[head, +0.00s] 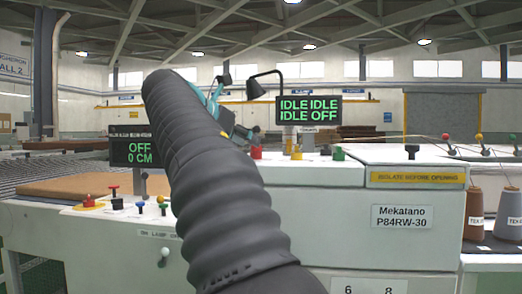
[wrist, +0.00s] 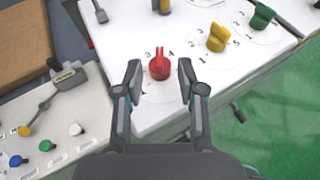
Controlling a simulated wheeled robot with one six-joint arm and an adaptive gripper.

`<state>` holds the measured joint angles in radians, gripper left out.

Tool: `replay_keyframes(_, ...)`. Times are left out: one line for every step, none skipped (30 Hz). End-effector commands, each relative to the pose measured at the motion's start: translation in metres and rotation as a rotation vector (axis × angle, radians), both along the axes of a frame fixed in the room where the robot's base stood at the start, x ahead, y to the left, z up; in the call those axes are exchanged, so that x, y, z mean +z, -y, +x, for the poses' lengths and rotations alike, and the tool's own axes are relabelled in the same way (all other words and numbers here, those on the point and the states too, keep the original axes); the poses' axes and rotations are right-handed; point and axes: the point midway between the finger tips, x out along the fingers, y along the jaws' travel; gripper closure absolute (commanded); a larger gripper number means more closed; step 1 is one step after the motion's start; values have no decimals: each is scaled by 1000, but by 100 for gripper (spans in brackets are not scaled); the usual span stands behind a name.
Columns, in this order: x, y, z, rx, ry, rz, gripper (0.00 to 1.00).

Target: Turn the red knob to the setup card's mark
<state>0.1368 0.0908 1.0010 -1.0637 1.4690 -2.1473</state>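The red knob (wrist: 159,68) sits on a white dial on the machine top, between the fingers of my gripper (wrist: 159,70) in the wrist view. My gripper is open, with a gap between each finger and the knob. The knob's raised ridge runs up the picture, between the printed 3 and 4; other marks are hidden or too small to read. A red knob (head: 256,152) also shows on the machine in the head view, beside my arm. I cannot make out a setup card in either view.
A yellow knob (wrist: 217,38) and a green knob (wrist: 262,15) stand to the right on their own dials. Small coloured buttons (wrist: 46,145) and a lever are at left. A display (head: 308,110) reads IDLE and OFF; another (head: 140,152) reads OFF 0 CM.

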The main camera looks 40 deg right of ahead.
Motion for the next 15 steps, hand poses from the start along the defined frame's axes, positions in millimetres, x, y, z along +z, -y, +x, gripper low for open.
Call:
replay_keyframes(-4,10,1,-4,-1,2,61)
replay_keyframes(-6,15,2,-4,-1,1,61)
replay_keyframes(-9,22,4,-4,-1,2,61)
replay_keyframes(-12,27,5,-4,-1,1,61)
replay_keyframes(-13,31,6,-4,-1,1,61)
replay_keyframes(-16,37,7,-3,-1,2,61)
replay_keyframes(-17,41,8,-4,0,1,61)
replay_keyframes(-19,45,8,-3,1,2,61)
replay_keyframes(-21,49,10,-3,1,1,61)
replay_keyframes(-22,52,10,-3,1,1,61)
replay_keyframes(-23,55,11,-2,1,1,61)
replay_keyframes(-24,58,12,-1,0,1,61)
replay_keyframes(-25,60,12,-1,0,1,61)
replay_keyframes(-26,61,13,-1,0,1,61)
replay_keyframes(-27,63,13,0,1,1,61)
